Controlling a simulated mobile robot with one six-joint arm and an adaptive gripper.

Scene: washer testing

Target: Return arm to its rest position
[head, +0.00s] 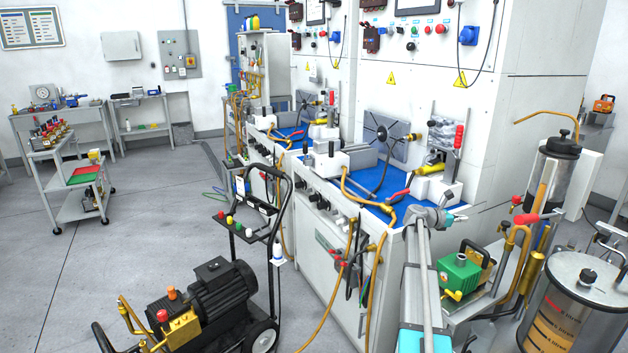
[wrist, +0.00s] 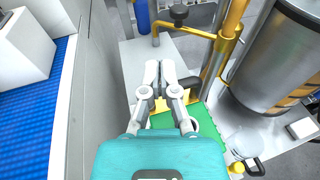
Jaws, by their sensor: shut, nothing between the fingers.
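My gripper (wrist: 158,68) shows in the wrist view with its two pale fingers together and nothing between them. It points over a green-topped unit (wrist: 203,124) with brass-coloured fittings, which it partly hides. I cannot tell the height between them. In the head view my grey and teal arm (head: 428,283) reaches up from the bottom, right of the blue-topped test bench. Its far end is beside the bench's right corner; the fingers are not clear there.
The blue-topped bench (head: 370,181) stands left of my arm. The green pump (head: 459,274) and a steel tank (head: 572,309) are close on the right. A black motor cart (head: 216,298) stands front left. Hoses hang from the bench. Open floor lies at the left.

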